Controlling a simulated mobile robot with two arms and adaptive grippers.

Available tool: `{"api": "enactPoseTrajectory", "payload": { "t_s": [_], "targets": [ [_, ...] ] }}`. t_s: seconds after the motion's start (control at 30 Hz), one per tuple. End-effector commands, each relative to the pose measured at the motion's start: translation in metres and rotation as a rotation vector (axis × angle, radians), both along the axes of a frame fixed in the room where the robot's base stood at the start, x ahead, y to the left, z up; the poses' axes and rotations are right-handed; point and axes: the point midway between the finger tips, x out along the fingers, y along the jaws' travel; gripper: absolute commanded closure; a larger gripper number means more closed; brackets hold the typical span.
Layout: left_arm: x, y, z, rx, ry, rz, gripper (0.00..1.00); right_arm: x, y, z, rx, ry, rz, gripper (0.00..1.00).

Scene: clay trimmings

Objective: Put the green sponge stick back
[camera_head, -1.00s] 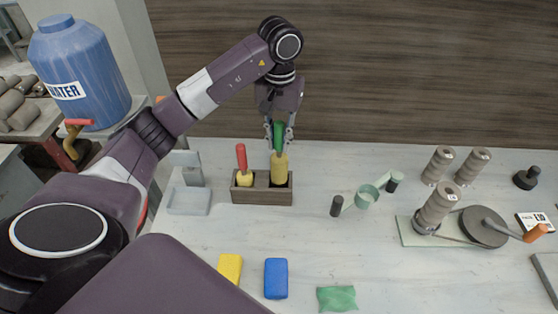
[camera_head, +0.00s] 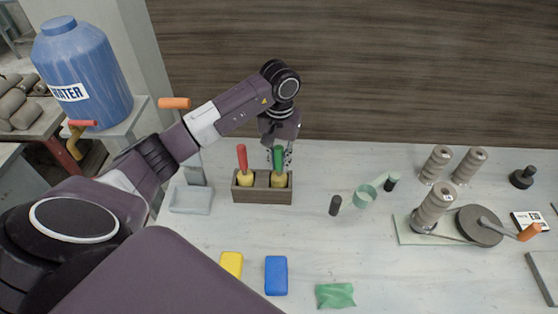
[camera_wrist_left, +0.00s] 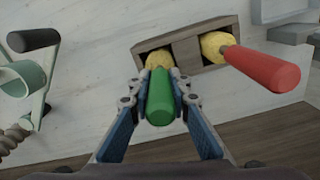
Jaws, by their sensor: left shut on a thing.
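The green sponge stick (camera_head: 278,158) has a green handle and a yellow sponge end. It stands upright with its sponge in the right compartment of the brown wooden holder (camera_head: 263,196). My left gripper (camera_head: 279,156) is shut on its green handle from above. In the left wrist view the two fingers (camera_wrist_left: 160,100) lie on either side of the green handle (camera_wrist_left: 160,102), and the sponge is down in the holder (camera_wrist_left: 187,53). The sponge's lower part is hidden by the holder wall. My right gripper is not in view.
A red-handled sponge stick (camera_head: 242,158) stands in the holder's left compartment. A grey tray stand (camera_head: 190,200) is to the left. A dark cylinder (camera_head: 335,205) and green cup tool (camera_head: 365,195) are to the right. Yellow (camera_head: 231,264), blue (camera_head: 276,276) and green (camera_head: 335,296) items lie in front.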

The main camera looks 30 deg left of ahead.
Motion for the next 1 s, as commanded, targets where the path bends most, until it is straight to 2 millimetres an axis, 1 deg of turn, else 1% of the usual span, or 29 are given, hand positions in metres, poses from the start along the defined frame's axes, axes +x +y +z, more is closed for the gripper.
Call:
{"api": "enactPoseTrajectory", "payload": {
  "t_s": [0.03, 0.17, 0.2, 0.43, 0.57, 0.6, 0.67, 0.77, 1.0],
  "targets": [
    [0.0, 0.0, -0.001, 0.0, 0.0, 0.0, 0.8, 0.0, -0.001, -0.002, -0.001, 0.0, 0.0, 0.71],
    [0.0, 0.0, -0.001, 0.0, 0.0, 0.0, 0.66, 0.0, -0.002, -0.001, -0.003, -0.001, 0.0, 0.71],
    [0.0, 0.0, -0.001, 0.0, 0.0, 0.0, 0.65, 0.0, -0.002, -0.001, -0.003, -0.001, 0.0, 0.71],
    [0.0, 0.0, 0.0, 0.0, 0.0, 0.0, 0.65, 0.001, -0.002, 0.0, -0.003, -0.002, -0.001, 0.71],
    [0.0, 0.0, 0.004, 0.0, 0.001, 0.0, 0.65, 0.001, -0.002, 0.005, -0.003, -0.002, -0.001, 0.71],
    [0.001, 0.0, 0.006, 0.001, -0.003, 0.0, 0.65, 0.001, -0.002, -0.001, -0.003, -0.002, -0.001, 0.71],
    [0.002, 0.001, 0.013, 0.001, -0.005, -0.001, 0.65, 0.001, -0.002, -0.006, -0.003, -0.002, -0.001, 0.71],
    [0.002, 0.001, 0.03, 0.002, -0.006, 0.0, 0.65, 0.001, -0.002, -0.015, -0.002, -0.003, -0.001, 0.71],
    [0.002, 0.0, 0.078, 0.003, -0.006, 0.0, 0.65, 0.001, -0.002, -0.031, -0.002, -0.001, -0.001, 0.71]
  ]
}}
